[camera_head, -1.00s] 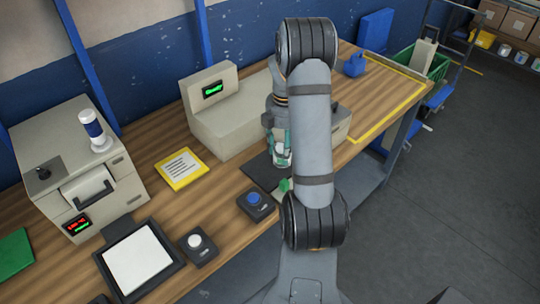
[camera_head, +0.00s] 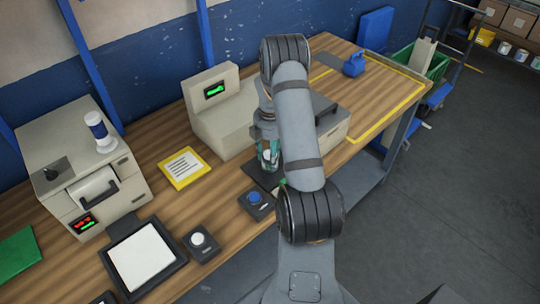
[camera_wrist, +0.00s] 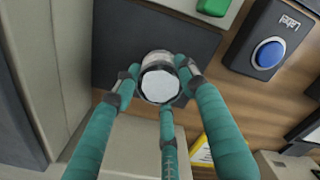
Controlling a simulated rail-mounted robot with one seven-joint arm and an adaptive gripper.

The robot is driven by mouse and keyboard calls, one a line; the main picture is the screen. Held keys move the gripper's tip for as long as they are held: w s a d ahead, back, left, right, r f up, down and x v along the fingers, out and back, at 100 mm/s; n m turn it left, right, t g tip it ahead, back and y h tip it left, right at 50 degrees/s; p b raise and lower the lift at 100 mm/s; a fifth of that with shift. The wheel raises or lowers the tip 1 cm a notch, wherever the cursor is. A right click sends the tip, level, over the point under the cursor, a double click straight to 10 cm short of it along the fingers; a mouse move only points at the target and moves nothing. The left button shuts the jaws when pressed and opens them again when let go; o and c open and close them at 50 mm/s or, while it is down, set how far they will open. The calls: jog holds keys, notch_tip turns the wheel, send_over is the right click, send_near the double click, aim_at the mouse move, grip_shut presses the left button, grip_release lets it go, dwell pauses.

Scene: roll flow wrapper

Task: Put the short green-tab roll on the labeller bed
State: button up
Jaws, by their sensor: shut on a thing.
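My gripper (camera_wrist: 160,82) has teal fingers closed around a short roll (camera_wrist: 160,84) with a white end face and a silver and dark side. No green tab shows on the part of the roll I see. In the head view my gripper (camera_head: 268,152) is partly hidden by my arm. In the wrist view the roll is over the dark flat plate (camera_wrist: 130,38), which I take as the labeller bed; I cannot tell whether they touch. The plate (camera_head: 256,173) lies in front of the beige labeller (camera_head: 215,125) with a green-lit display.
A blue button box (camera_head: 256,200) stands close to the plate. A small green piece (camera_wrist: 213,6) sits on a pale surface beside it. A yellow-edged card (camera_head: 184,167), a white-buttoned box (camera_head: 200,240) and another beige machine (camera_head: 75,150) are to the left.

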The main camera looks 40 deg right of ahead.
jog(key=shift+f, duration=0.2)
jog(key=o, duration=1.3)
jog(key=shift+o, duration=0.3)
notch_tip(320, 180, up, 12)
jog(key=b, duration=0.1)
jog(key=shift+r, duration=0.25)
